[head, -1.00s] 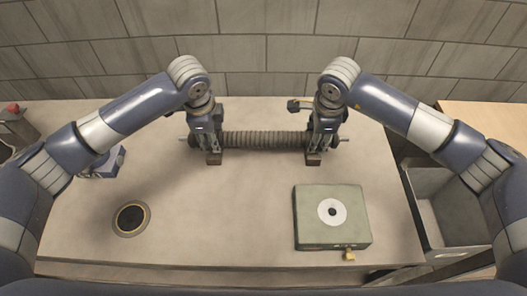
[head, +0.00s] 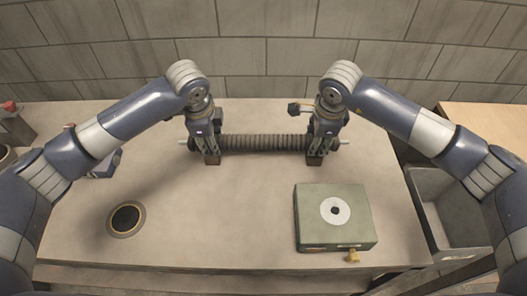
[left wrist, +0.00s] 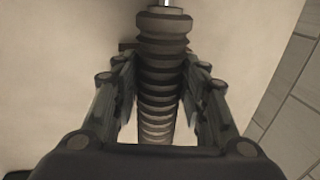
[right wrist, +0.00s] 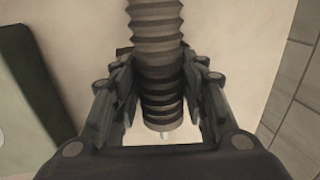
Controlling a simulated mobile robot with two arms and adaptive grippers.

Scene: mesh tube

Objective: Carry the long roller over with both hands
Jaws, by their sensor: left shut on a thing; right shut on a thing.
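The long roller (head: 262,143) is a dark ribbed cylinder with thin metal shaft ends, lying level from left to right at the back of the table. My left gripper (head: 212,150) points down and is shut on the roller near its left end; the left wrist view shows the ribbed body (left wrist: 158,100) between its fingers. My right gripper (head: 316,152) is shut on it near the right end, also seen in the right wrist view (right wrist: 160,90). Small brown blocks show below both grippers. I cannot tell whether the roller touches them.
A green box (head: 313,228) with a white disc on top and a brass knob stands at the front right of the table (head: 220,235). A black round pad (head: 126,218) lies at the front left. A grey bin (head: 429,185) is beyond the right edge. The table's middle is clear.

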